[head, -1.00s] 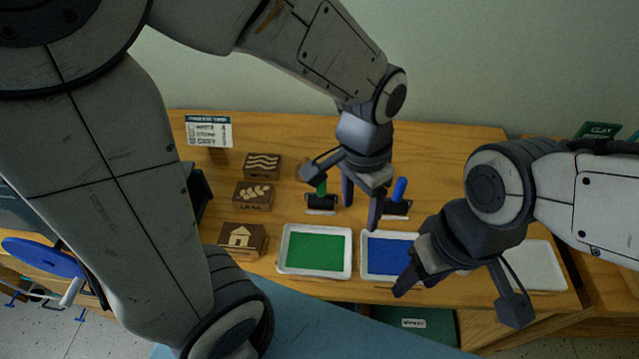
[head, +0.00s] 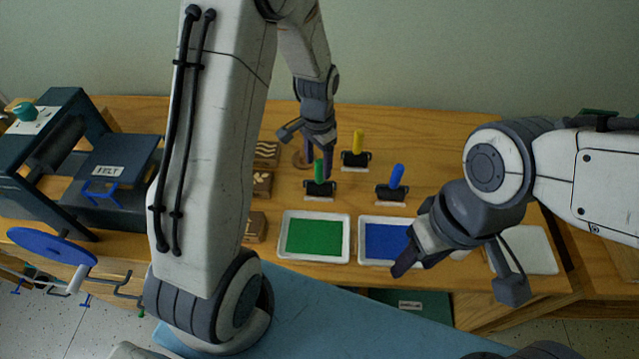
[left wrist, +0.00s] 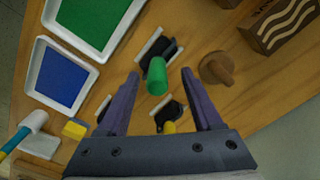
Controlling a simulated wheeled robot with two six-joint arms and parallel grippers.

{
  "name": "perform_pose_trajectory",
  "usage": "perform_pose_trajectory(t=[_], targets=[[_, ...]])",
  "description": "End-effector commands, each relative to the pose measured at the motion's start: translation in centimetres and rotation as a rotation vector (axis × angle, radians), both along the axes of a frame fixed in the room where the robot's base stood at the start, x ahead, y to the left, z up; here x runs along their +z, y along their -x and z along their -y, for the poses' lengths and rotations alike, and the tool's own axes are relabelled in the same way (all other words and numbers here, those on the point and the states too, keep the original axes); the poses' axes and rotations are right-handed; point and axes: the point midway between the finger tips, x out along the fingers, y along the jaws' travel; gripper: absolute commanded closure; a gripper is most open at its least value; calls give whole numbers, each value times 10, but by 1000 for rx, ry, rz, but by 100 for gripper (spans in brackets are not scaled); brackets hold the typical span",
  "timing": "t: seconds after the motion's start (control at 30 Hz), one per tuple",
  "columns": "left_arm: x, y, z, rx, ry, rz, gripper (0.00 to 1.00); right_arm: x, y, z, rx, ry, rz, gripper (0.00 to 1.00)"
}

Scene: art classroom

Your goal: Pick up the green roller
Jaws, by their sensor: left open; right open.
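The green roller (head: 319,177) stands on the table behind the green paint tray, its green handle pointing up and its dark head low. In the left wrist view its green handle (left wrist: 157,82) shows between and just beyond my left fingertips. My left gripper (head: 320,165) is open and empty, right above and behind the green roller; in the left wrist view both fingers (left wrist: 162,88) are apart on either side of the handle. I cannot tell whether they touch it. My right gripper (head: 402,262) is open and empty over the front right of the blue paint tray.
A yellow roller (head: 357,148) and a blue roller (head: 395,182) stand close on the right. The green tray (head: 284,240) and blue tray (head: 362,252) lie in front. Wooden stamp blocks (head: 262,184) stand left, a round wooden knob (left wrist: 216,70) beside the roller, and a press (head: 70,150) far left.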

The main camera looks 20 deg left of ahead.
Motion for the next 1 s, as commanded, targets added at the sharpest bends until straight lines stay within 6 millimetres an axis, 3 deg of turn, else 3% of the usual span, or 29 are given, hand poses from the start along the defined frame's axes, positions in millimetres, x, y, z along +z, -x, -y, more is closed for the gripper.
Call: perform_pose_trajectory(t=[0.3,0.57,0.6,0.77,1.0], targets=[[-42,1,3,0,0,-4,34,10,0,0,0,0,0,50],[-46,0,3,0,1,0,34,9,0,0,0,0,0,50],[-46,0,3,0,1,0,41,9,0,0,0,0,0,50],[-46,0,3,0,0,-1,100,9,0,0,0,0,0,50],[-45,0,3,0,0,0,100,9,0,0,0,0,0,50]])
